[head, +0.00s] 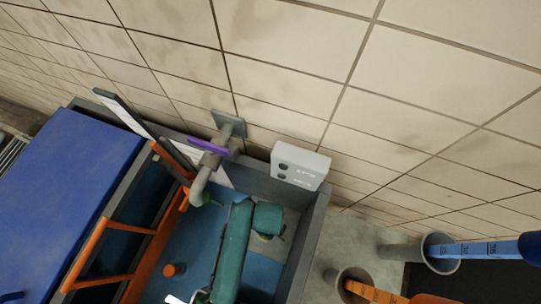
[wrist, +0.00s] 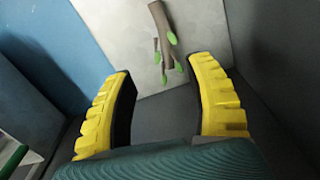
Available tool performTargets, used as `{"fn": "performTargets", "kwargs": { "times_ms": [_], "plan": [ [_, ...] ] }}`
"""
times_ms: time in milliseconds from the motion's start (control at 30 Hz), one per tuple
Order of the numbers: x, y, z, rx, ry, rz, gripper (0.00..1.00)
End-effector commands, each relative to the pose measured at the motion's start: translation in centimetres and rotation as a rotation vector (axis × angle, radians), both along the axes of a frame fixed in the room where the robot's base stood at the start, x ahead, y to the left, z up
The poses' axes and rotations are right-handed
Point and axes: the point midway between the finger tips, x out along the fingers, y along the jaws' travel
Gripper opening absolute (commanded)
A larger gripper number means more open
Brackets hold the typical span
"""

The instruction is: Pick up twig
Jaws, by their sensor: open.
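The twig (wrist: 163,32) shows in the wrist view, a brown forked stem with several green leaves or tips. It lies against a pale grey surface, at the top middle of the view. My gripper (wrist: 162,67) has ridged yellow fingers, spread apart with nothing gripped. The twig's lower leaves appear in the gap between the fingertips, and its stem runs beyond them. I cannot tell how far it is in depth. In the head view, my teal arm reaches over the walled basin; I cannot make out the twig there for certain.
A white box (head: 300,165) is by the tiled wall. Orange rails (head: 126,226) stand left; blue and orange pipes are at right.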

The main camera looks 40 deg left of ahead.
Motion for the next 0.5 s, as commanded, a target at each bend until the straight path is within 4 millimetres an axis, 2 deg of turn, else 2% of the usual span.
{"fn": "performTargets", "kwargs": {
  "times_ms": [33,100,200,367,500],
  "plan": [
    [0.0,0.0,-1.8,0.000,0.001,0.000,0.54],
    [0.0,0.0,-3.3,0.000,0.001,0.000,0.54],
    [0.0,0.0,-4.7,0.000,0.000,0.000,0.54],
    [0.1,0.2,-5.9,0.000,-0.001,0.001,0.54],
    [0.3,0.6,-8.4,0.000,0.000,0.001,0.54]
  ]
}}
